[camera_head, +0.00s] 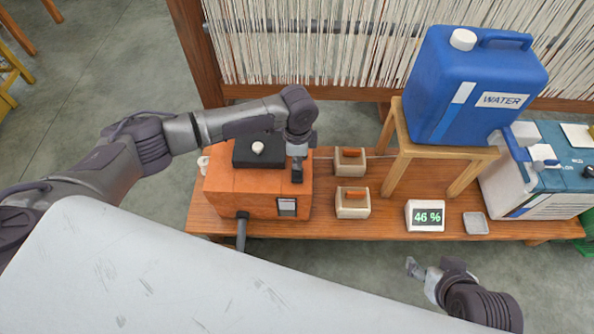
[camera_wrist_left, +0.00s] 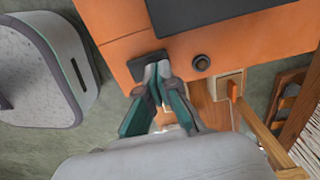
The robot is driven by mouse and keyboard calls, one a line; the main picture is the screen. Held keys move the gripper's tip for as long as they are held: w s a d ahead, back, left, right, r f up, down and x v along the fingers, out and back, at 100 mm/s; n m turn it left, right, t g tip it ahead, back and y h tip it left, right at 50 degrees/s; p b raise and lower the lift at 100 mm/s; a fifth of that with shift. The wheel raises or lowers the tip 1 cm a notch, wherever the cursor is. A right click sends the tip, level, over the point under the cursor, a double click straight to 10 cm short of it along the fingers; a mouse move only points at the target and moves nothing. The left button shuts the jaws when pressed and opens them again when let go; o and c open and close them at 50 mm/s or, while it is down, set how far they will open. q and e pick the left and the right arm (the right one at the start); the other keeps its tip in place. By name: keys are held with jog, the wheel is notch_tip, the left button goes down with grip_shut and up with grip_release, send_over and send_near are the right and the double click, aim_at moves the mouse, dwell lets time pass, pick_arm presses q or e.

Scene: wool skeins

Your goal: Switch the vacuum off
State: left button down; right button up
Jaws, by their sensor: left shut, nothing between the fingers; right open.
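An orange box-shaped machine (camera_head: 229,187), apparently the vacuum, stands at the left of the low wooden bench, with a dark plate (camera_head: 243,152) and a pale knob (camera_head: 258,147) on top. A dark hose (camera_head: 241,232) leaves its front, beside a small framed panel (camera_head: 287,206). In the left wrist view, the orange machine (camera_wrist_left: 180,48) also has a round dark button (camera_wrist_left: 201,62) near its edge. My left gripper (camera_head: 297,177) is shut and empty at the machine's right edge; its fingertips (camera_wrist_left: 149,82) are beside the button, and contact is unclear. My right gripper (camera_head: 416,268) is open, before the bench.
Two small boxes with orange levers, a rear one (camera_head: 349,165) and a front one (camera_head: 352,208), sit right of the machine. A "46 %" display (camera_head: 425,215) and grey dish (camera_head: 475,223) stand further right. A blue water canister (camera_head: 455,95) rests on a wooden stand (camera_head: 397,150).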

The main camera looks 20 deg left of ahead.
aim_at(297, 171)
pick_arm(q)
jog(key=shift+r+p, duration=0.25)
jog(key=shift+p, duration=0.05)
jog(key=shift+r+p, duration=0.5)
notch_tip(297, 171, up, 2)
jog(key=shift+p, duration=1.25)
pick_arm(e)
jog(key=s+d+g, duration=0.1)
jog(key=s+g, duration=0.2)
jog(key=s, duration=0.2)
pick_arm(q)
jog(key=shift+f, duration=0.2)
jog(key=shift+r, duration=0.15)
jog(key=shift+r+p, duration=0.5)
jog(key=shift+p, duration=0.05)
jog(key=shift+r+p, duration=0.35)
jog(key=shift+p, duration=0.1)
pick_arm(e)
jog(key=s+x, duration=0.1)
jog(key=x, duration=0.9)
jog(key=shift+s+d+f+g+h, duration=0.15)
jog(key=shift+d+f+g+h, duration=0.2)
jog(key=shift+f, duration=0.2)
